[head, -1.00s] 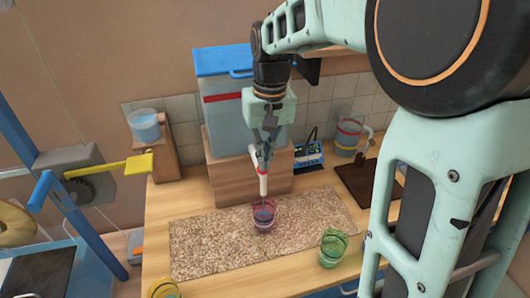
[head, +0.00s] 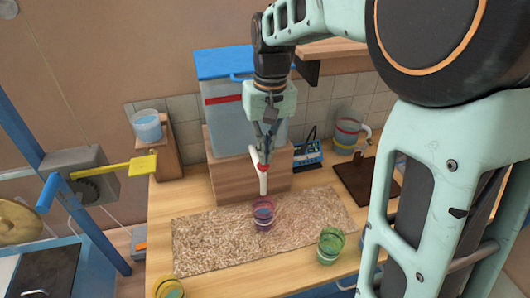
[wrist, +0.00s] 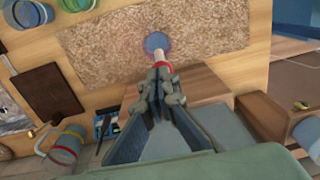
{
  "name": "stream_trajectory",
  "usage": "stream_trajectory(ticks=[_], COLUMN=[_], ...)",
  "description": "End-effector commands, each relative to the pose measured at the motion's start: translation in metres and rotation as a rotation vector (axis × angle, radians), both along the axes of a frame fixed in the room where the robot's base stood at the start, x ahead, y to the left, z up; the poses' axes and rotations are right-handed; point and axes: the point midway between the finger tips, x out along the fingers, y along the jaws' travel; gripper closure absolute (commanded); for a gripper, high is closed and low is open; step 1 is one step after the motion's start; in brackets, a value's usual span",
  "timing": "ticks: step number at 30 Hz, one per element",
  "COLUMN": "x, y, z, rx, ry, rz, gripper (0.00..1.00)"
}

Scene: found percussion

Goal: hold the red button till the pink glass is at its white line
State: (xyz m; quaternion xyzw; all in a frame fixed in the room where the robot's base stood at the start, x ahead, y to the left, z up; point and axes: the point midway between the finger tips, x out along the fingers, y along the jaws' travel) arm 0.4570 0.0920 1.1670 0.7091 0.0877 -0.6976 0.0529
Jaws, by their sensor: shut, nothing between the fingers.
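The pink glass (head: 263,222) stands upright on the speckled mat, under a white spout (head: 263,184) at the front of the tank. Bluish liquid shows inside it, also in the wrist view (wrist: 157,42).
The tank (head: 225,118) with a blue lid and red band stands on a wooden block (head: 235,180) behind the mat (head: 205,240). A green glass (head: 331,246) and a yellow-rimmed glass (head: 168,288) stand in front. A clear jug (head: 346,137) is at the back right.

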Motion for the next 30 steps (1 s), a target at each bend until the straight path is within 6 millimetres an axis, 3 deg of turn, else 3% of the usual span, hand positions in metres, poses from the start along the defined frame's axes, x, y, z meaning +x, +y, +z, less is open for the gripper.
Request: stream_trajectory(ticks=[1,9,15,30], x=[0.002,0.003,0.002,0.002], y=[0.000,-0.003,-0.005,-0.005], z=[0.016,0.074,0.103,0.113], rx=[0.001,0.002,0.001,0.001], ry=[-0.004,-0.014,-0.012,-0.013], rz=[0.000,-0.001,-0.001,-0.001], gripper=[1.00,1.00,1.00,1.00])
